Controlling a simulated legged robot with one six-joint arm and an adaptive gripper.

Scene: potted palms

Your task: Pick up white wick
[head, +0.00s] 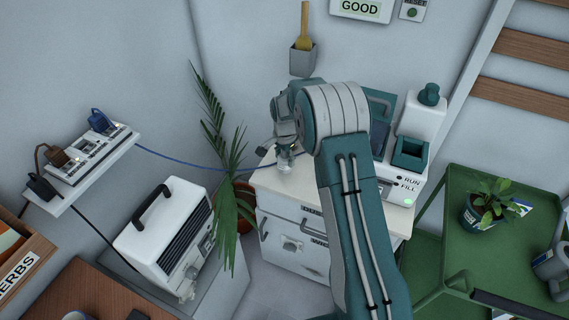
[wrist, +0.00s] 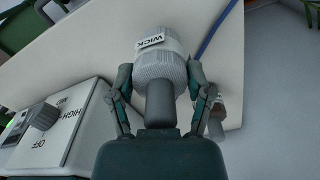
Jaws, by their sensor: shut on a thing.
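The white wick (wrist: 158,70) is a pale, ridged cylinder with a tag reading WICK, seen in the wrist view. My gripper (wrist: 160,84) is shut on it, one finger on each side. In the head view my gripper (head: 284,145) is over the left part of the white cabinet's pale top (head: 262,181). A small pale thing, likely the wick (head: 285,163), shows under it. I cannot tell whether the wick touches the top.
A dial box (wrist: 62,125) stands at left in the wrist view. A blue cord (head: 190,165) runs to the cabinet. A potted palm (head: 228,160) stands left of it; a green cart (head: 500,255) is at right.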

